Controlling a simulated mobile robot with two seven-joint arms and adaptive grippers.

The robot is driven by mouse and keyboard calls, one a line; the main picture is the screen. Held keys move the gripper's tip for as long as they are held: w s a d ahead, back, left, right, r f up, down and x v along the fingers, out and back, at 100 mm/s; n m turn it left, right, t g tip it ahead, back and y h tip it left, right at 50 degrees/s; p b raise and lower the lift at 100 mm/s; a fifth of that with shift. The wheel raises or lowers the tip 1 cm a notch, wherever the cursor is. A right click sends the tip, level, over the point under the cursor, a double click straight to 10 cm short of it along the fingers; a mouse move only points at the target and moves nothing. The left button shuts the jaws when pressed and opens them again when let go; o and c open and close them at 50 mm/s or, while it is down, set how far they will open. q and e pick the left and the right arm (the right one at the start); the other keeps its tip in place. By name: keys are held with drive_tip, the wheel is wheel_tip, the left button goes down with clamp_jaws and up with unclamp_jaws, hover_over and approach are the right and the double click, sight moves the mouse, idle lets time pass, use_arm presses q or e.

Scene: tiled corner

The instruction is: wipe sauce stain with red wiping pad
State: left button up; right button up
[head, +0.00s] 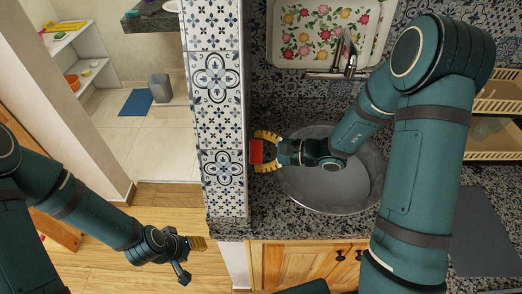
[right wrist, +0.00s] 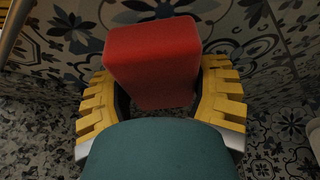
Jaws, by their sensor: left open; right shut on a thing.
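The red wiping pad (head: 256,152) is held in my right gripper (head: 265,152), close against the blue-and-white tiled wall (head: 215,80) left of the sink. In the right wrist view the pad (right wrist: 152,60) stands between the yellow fingers of the gripper (right wrist: 158,85), with the patterned tiles right behind it. I cannot tell whether the pad touches the tiles. No sauce stain shows in either view; the pad and gripper may hide part of the wall. My left gripper (head: 190,262) is open and empty at lower left, over the wooden floor.
A round sink (head: 330,190) lies under my right arm in the speckled counter (head: 262,215). A faucet (head: 345,60) and a floral tray (head: 322,30) are behind it. A dish rack (head: 492,140) stands at right. A grey bin (head: 160,88) is at the back left.

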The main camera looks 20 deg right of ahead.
drive_tip(key=shift+w+a, duration=0.1)
drive_tip(key=shift+a, duration=0.2)
drive_tip(key=shift+w+d+b, duration=0.25)
drive_tip(key=shift+w+b, duration=0.1)
drive_tip(key=shift+w, duration=0.45)
drive_tip(key=shift+w+d+b, duration=0.25)
drive_tip(key=shift+w+b, duration=0.05)
drive_tip(key=shift+w, duration=0.5)
drive_tip(key=shift+w+d+b, duration=0.25)
drive_tip(key=shift+w+b, duration=0.15)
drive_tip(key=shift+w, duration=0.65)
drive_tip(key=shift+w+d+b, duration=1.05)
drive_tip(key=shift+w, duration=2.5)
drive_tip(key=s+a+r+b, duration=0.1)
drive_tip(key=s+r+b, duration=0.1)
drive_tip(key=s, duration=0.4)
drive_tip(key=shift+s+a+b, duration=0.15)
drive_tip(key=shift+a+b, duration=0.25)
drive_tip(key=shift+b, duration=0.25)
